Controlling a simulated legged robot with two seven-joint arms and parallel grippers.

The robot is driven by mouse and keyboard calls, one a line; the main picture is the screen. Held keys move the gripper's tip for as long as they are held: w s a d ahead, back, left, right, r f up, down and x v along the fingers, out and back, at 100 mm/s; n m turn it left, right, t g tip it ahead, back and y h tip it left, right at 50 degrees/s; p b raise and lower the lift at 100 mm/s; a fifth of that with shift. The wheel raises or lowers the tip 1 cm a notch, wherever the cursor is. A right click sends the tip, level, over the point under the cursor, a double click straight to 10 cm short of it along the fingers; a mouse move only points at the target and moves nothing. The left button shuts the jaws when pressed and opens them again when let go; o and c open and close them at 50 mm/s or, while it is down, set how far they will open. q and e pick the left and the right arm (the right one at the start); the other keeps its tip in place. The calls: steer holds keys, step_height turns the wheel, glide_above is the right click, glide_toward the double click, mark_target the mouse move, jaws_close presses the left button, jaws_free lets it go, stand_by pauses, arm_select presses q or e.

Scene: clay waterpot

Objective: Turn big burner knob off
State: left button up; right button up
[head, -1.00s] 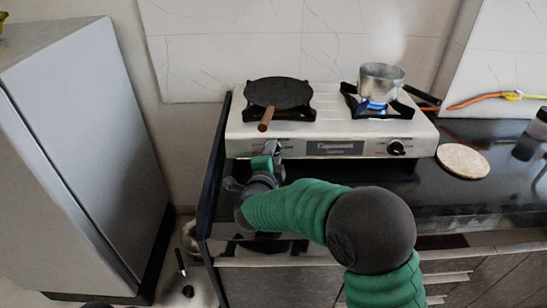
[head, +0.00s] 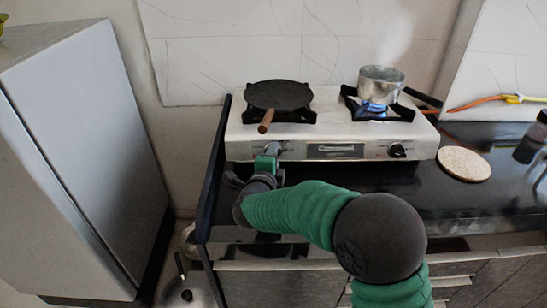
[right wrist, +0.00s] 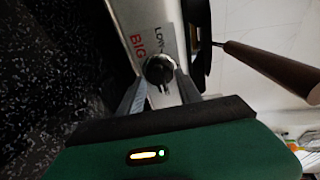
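The white two-burner stove (head: 238,150) stands on the dark counter. Its left knob shows in the right wrist view as a dark round knob (right wrist: 159,69) beside the printed words "BIG" and "LOW". My right gripper (head: 271,150) is at this knob, which it mostly hides in the head view. In the right wrist view my right gripper's two grey fingers (right wrist: 160,78) are apart, one on each side of the knob. I cannot tell whether they press on it. The right knob (head: 397,150) is free. My left gripper is not in view.
A dark flat pan (head: 278,95) with a brown handle (head: 266,120) sits on the left burner, the handle just above my gripper. A steaming metal pot (head: 381,87) stands over a blue flame (head: 371,107). A round board (head: 464,164) lies on the counter at right.

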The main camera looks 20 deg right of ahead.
steer(key=o, duration=0.4)
steer(key=shift+f, duration=0.15)
steer(key=p+v, duration=0.2)
steer(key=v, duration=1.4)
steer(key=shift+s+a, duration=0.2)
steer(key=shift+s, duration=0.15)
